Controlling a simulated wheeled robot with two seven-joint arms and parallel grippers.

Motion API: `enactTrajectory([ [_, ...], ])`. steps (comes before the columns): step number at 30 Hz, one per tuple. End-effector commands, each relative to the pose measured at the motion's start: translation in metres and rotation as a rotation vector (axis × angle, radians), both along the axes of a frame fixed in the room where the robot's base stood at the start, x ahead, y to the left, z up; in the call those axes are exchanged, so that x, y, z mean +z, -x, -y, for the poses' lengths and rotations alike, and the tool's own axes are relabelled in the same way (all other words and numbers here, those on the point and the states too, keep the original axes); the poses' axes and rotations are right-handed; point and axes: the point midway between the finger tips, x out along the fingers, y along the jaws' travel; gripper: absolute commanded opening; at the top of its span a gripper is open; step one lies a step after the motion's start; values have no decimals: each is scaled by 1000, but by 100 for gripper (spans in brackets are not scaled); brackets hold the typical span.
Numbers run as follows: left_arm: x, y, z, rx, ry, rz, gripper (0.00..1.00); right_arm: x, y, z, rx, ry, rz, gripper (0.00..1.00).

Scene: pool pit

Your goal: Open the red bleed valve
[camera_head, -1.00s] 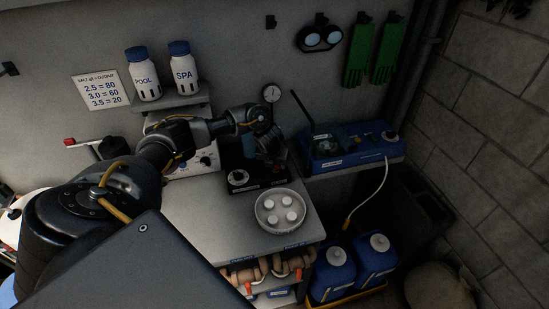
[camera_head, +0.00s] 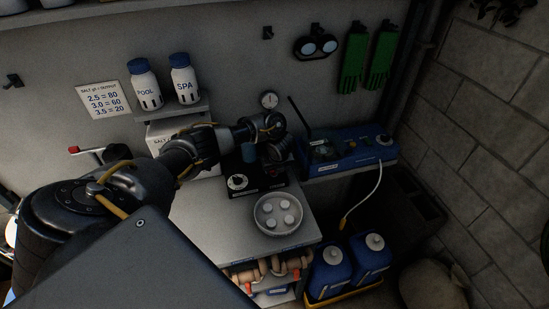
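A red-tipped lever (camera_head: 73,150) sticks out at the left, beside a dark round knob behind my arm. Small red handles (camera_head: 296,274) sit on copper-coloured piping under the bench's front edge. I cannot tell from the picture which of these is the bleed valve. My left arm comes in from the left and crosses above the bench. My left gripper (camera_head: 278,148) is over the back of the bench, near a black device with a dial (camera_head: 238,182). Its fingers are dark and small, so their opening is unclear. It is apart from both red parts. My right gripper is not in view.
A round dish of white tablets (camera_head: 278,213) stands on the grey bench (camera_head: 205,222). A blue case (camera_head: 345,152) is at right. Blue jugs (camera_head: 329,272) stand in a yellow tray below. POOL and SPA bottles (camera_head: 184,80) are on a shelf, near a gauge (camera_head: 268,99).

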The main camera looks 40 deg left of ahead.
Motion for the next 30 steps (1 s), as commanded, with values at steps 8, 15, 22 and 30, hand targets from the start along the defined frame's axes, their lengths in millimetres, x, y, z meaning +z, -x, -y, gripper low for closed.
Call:
enactTrajectory([
  [8,1,-1,-1,11,-1,4,21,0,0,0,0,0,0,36],
  [15,1,-1,-1,10,0,4,55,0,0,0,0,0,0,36],
  [22,0,0,0,7,0,1,65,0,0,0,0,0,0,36],
  [30,7,1,3,6,2,1,65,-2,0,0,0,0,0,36],
])
